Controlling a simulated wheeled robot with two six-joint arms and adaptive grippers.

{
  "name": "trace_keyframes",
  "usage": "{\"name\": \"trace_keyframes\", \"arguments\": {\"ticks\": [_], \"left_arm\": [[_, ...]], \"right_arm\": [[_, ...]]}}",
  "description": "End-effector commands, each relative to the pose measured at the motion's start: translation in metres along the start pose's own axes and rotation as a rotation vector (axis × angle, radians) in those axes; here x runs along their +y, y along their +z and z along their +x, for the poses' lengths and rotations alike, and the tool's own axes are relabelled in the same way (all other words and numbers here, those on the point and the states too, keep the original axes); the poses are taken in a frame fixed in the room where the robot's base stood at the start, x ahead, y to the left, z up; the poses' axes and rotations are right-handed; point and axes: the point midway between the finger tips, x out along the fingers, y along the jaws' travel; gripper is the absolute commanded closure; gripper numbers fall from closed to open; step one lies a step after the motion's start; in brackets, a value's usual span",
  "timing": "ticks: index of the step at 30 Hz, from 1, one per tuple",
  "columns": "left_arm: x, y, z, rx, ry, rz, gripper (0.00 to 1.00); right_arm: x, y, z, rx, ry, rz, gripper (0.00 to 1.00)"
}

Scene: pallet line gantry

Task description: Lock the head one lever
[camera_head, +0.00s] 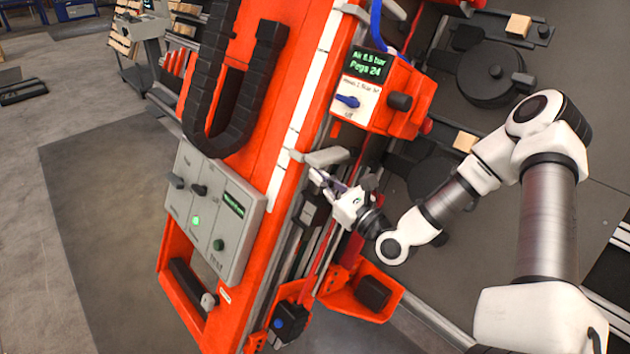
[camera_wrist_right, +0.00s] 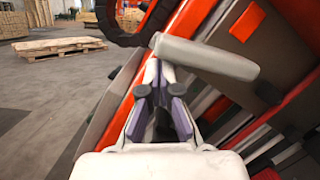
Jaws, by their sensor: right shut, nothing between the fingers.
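A grey lever bar (camera_head: 327,157) sticks out of the orange gantry just below the orange head box (camera_head: 400,95); I take it to be the head one lever, but its label is not readable. In the right wrist view the grey bar (camera_wrist_right: 205,57) lies slanted across the fingertips, very close. My right gripper (camera_head: 318,178) is shut and empty, its fingers pointing up-left at the lever's underside. My left gripper is not in view.
The head box carries a blue knob (camera_head: 348,100) and a green-lit display (camera_head: 370,66). A grey control panel (camera_head: 212,215) with knobs and a green light sits left on the orange gantry (camera_head: 262,110). A black cable chain (camera_head: 240,95) hangs above it. Open floor lies left.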

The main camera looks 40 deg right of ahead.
Motion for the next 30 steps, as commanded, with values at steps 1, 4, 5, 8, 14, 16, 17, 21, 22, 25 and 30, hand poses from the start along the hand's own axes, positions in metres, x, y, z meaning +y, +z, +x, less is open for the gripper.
{"name": "trace_keyframes", "arguments": {"ticks": [1, 4, 5, 8, 14, 16, 17, 21, 22, 25, 30], "left_arm": [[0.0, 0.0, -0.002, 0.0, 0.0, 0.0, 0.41], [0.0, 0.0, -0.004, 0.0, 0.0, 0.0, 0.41], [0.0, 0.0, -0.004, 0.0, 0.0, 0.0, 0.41], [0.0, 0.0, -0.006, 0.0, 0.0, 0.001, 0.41], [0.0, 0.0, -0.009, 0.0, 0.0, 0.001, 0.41], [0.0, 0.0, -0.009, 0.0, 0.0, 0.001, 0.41], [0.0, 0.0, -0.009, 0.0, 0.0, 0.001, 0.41], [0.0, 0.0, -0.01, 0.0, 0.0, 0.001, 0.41], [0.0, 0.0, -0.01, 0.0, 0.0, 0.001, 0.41], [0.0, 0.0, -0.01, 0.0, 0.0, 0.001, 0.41], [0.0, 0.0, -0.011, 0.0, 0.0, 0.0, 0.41]], "right_arm": [[-0.002, 0.005, 0.001, -0.003, -0.002, 0.001, 1.0], [-0.002, 0.01, 0.003, -0.002, -0.001, 0.001, 1.0], [-0.003, 0.012, 0.003, -0.003, -0.001, 0.001, 1.0], [-0.003, 0.017, 0.004, -0.001, -0.002, 0.001, 1.0], [-0.005, 0.025, 0.006, 0.0, -0.002, 0.001, 1.0], [-0.005, 0.026, 0.007, -0.001, -0.002, 0.001, 1.0], [-0.005, 0.027, 0.007, -0.001, -0.002, 0.001, 1.0], [-0.006, 0.029, 0.007, -0.001, -0.001, 0.001, 1.0], [-0.006, 0.029, 0.008, -0.002, -0.002, 0.0, 1.0], [-0.006, 0.03, 0.008, -0.003, -0.002, -0.001, 1.0], [-0.007, 0.031, 0.008, -0.006, -0.003, -0.002, 1.0]]}}
